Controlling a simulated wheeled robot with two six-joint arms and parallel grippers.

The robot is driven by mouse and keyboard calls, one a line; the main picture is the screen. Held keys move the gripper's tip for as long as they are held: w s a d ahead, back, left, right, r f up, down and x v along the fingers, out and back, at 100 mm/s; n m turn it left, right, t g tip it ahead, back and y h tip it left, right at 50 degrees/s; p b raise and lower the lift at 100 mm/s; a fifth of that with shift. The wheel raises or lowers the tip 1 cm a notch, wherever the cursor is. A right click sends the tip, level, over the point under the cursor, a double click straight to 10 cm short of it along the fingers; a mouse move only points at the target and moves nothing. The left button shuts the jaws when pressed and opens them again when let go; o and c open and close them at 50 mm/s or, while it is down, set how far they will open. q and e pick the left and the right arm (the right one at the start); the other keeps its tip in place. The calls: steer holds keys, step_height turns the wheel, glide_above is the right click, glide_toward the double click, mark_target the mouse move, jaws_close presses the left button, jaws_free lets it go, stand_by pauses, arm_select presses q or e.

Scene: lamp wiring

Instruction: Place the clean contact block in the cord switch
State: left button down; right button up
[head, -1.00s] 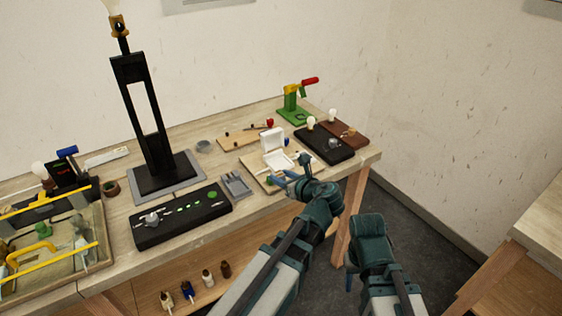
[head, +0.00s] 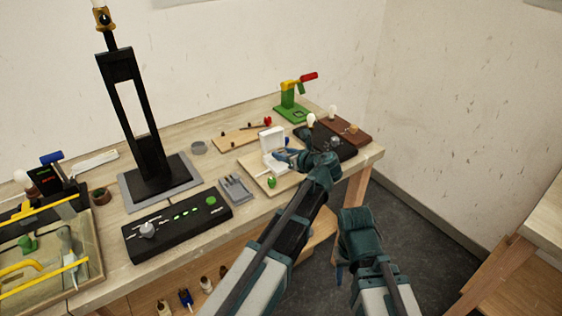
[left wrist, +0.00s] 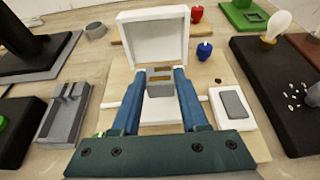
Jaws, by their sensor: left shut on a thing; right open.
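The cord switch is a white box on a wooden board, with its lid (head: 271,139) standing open; the open lid also shows in the left wrist view (left wrist: 168,38). My left gripper (head: 281,155) is shut on a small grey contact block with copper-brown strips (left wrist: 159,78). The block is in front of the lid, over the white base of the switch (left wrist: 161,112). The fingers hide part of the base, and I cannot tell whether the block touches it. My right gripper (head: 341,276) is open, low in front of the table, away from the switch.
A grey tray (left wrist: 64,112) lies left of the board. A white piece with a grey pad (left wrist: 232,108) lies right of the switch. A blue piece (left wrist: 204,50) and a red piece (left wrist: 197,13) stand behind. The lamp (head: 150,130) and black bulb panel (left wrist: 275,85) flank the area.

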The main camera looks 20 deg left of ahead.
arm_select(q)
step_height(320, 180, down, 2)
steer(key=shift+s+d+f+b, duration=0.15)
steer(key=shift+f+b, duration=0.1)
steer(key=shift+b, duration=0.3)
steer(key=shift+s+f+b, duration=0.1)
steer(key=shift+f+b, duration=0.05)
steer(key=shift+b, duration=0.15)
arm_select(e)
step_height(320, 180, down, 3)
steer(key=shift+r, duration=0.1)
steer(key=shift+s+d, duration=0.1)
arm_select(q)
steer(key=shift+f, duration=0.15)
steer(key=shift+c, duration=2.1)
jaws_free()
